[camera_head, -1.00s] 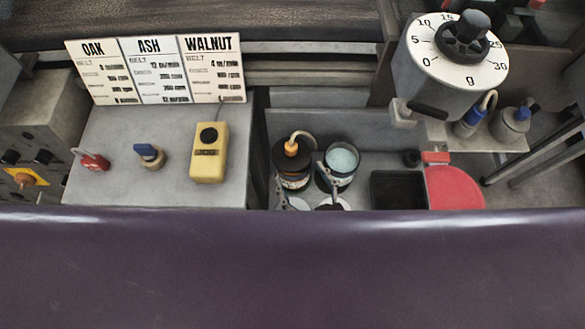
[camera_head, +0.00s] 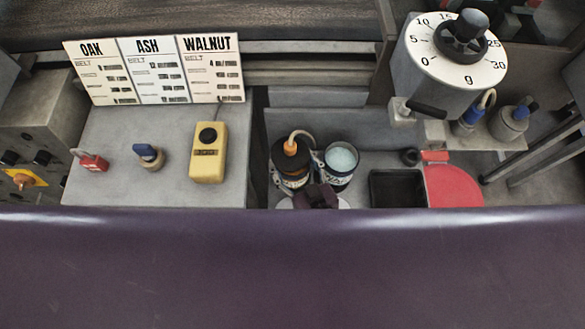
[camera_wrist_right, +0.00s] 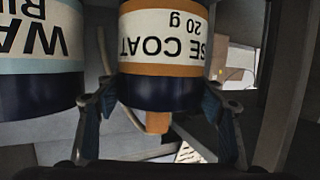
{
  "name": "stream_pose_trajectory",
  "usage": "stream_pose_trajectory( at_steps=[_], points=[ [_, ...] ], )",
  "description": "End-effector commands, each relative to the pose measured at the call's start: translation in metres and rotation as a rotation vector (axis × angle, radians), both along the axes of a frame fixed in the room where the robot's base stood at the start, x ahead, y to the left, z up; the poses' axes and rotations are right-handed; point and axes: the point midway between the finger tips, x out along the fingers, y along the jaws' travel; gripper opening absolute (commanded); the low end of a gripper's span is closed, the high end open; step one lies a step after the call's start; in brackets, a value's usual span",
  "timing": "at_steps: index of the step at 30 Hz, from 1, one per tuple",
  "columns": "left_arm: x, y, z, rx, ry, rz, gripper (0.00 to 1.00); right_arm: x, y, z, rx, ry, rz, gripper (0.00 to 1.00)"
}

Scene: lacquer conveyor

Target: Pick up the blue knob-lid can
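A can with an orange knob and dark lid (camera_head: 286,160) stands in the middle bay. Beside it on its right stands a can with a pale blue top (camera_head: 342,158); I cannot make out a blue knob on it. My right gripper (camera_head: 316,190) reaches in from the front, partly hidden by the purple edge. In the right wrist view my gripper (camera_wrist_right: 160,118) is open, one finger on each side of the orange-banded can (camera_wrist_right: 160,50), whose label is upside down. A can with a pale blue band (camera_wrist_right: 38,45) is left of the fingers. My left gripper is not in view.
A grey dial unit (camera_head: 440,65) stands at the right, with a small blue-capped fitting (camera_head: 468,122) and a grey blue-handled one (camera_head: 509,124) on a shelf below. A dark square bin (camera_head: 397,188) and red pad (camera_head: 455,187) lie right of the cans. A yellow control box (camera_head: 208,155) is left.

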Motion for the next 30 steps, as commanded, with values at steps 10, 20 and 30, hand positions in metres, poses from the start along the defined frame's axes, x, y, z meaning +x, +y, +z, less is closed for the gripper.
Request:
stream_pose_trajectory(
  at_steps=[10, 20, 30],
  points=[
    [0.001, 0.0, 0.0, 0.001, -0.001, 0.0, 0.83, 0.001, 0.0, 0.003, 0.003, -0.007, 0.0, 0.04],
    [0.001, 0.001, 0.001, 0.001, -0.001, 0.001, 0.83, 0.001, 0.0, 0.004, 0.003, -0.007, 0.0, 0.04],
    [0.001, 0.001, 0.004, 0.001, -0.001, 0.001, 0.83, 0.001, 0.0, 0.019, 0.003, -0.008, 0.0, 0.04]
  ],
)
